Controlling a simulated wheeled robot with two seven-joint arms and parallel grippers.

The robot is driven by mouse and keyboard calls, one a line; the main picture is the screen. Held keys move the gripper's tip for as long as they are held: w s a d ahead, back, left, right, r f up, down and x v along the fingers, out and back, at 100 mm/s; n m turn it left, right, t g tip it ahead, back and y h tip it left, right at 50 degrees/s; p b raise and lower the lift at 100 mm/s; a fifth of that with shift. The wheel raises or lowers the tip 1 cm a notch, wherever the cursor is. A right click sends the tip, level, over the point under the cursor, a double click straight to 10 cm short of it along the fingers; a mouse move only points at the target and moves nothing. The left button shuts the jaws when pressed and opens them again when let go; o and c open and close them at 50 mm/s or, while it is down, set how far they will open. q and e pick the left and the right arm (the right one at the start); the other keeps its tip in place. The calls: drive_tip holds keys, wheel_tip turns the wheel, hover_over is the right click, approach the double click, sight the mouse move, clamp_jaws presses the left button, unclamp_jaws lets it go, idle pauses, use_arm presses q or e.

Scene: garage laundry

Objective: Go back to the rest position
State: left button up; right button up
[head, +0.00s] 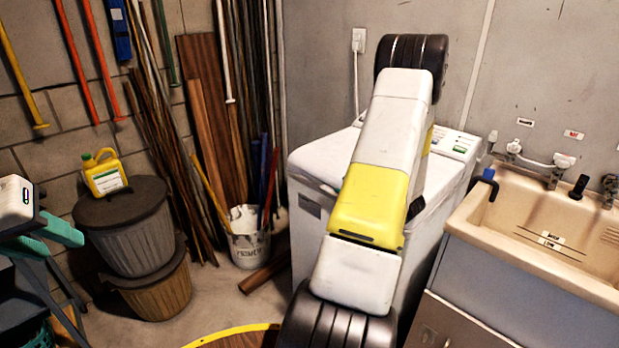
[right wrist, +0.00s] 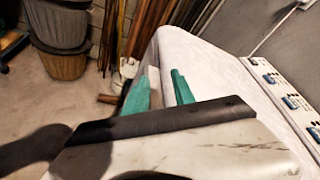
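My left gripper (head: 45,240) is at the left edge of the head view, with two teal fingers spread apart and nothing seen between them. Its hand is partly cut off by the picture edge. My right arm reaches across the middle of the head view, over the white washing machine (head: 318,168), and hides most of its right gripper. In the right wrist view, the right gripper (right wrist: 160,88) has its teal fingers apart, over the front edge of the washing machine's top (right wrist: 215,80). No held object shows between them.
A beige sink (head: 520,215) with taps stands at the right. A lidded grey bin (head: 130,235) with a yellow jug (head: 105,173) on it, a white bucket (head: 246,245) and leaning planks (head: 205,110) stand at the left and back. Some floor is bare before the bucket.

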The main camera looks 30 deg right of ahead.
drive_tip(key=shift+s+a+r, duration=0.15)
drive_tip(key=shift+s+a, duration=0.05)
drive_tip(key=shift+s, duration=0.55)
drive_tip(key=a+r+n+g+y, duration=0.2)
drive_tip(key=a+r+n+y, duration=0.3)
drive_tip(key=a, duration=0.6)
drive_tip(key=a+r+n+g+y, duration=0.25)
drive_tip(key=a+r+n, duration=0.25)
drive_tip(key=a+r, duration=0.5)
drive_tip(key=s+a+r+n+g, duration=0.3)
drive_tip(key=s+a+n+g, duration=0.3)
drive_tip(key=s+a+n, duration=0.8)
drive_tip(key=s+r+n+t+h, duration=0.2)
drive_tip(key=s+r+n+h, duration=0.2)
drive_tip(key=s+h, duration=0.1)
drive_tip(key=shift+s+a+h, duration=0.15)
drive_tip(key=shift+h, duration=0.3)
